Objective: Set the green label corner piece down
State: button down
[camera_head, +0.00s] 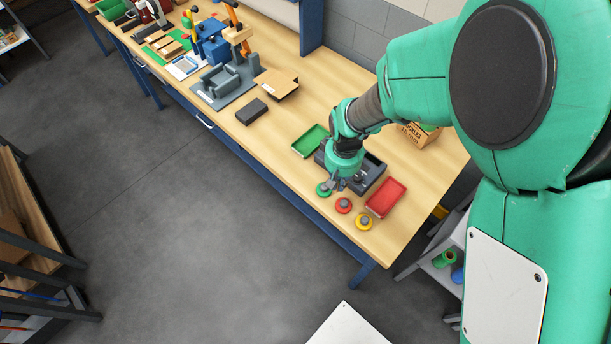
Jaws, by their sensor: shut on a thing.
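My gripper (338,183) points down near the front edge of the wooden workbench, at the right edge of a round green disc (322,190). It is shut on the green label corner piece, which is too small and too covered by the fingers to make out clearly. I cannot tell whether the piece touches the green disc or the bench. A red disc (343,205) and a yellow disc (363,222), each with a grey piece on it, lie in a row to the lower right.
A dark tray (373,176) is partly behind my gripper, between a green tray (309,141) and a red tray (386,197). A cardboard box (423,132) stands behind my arm. A dark block (251,111) lies further left on the workbench (290,190). Bench surface between block and green tray is clear.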

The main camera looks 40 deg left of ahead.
jog(key=s+n, duration=0.3)
jog(key=s, duration=0.6)
jog(key=shift+f, duration=2.6)
jog(key=w+a, duration=0.3)
jog(key=a, duration=0.1)
jog(key=w+a+f, duration=0.1)
jog(key=w+a, duration=0.2)
jog(key=a, duration=0.2)
jog(key=w+a+p, duration=0.1)
jog(key=w+a, duration=0.2)
jog(key=a, duration=0.1)
jog(key=shift+a+f, duration=0.25)
jog(key=shift+s, duration=0.1)
jog(key=shift+f, duration=0.1)
jog(key=shift+f, duration=1.65)
jog(key=shift+f, duration=0.15)
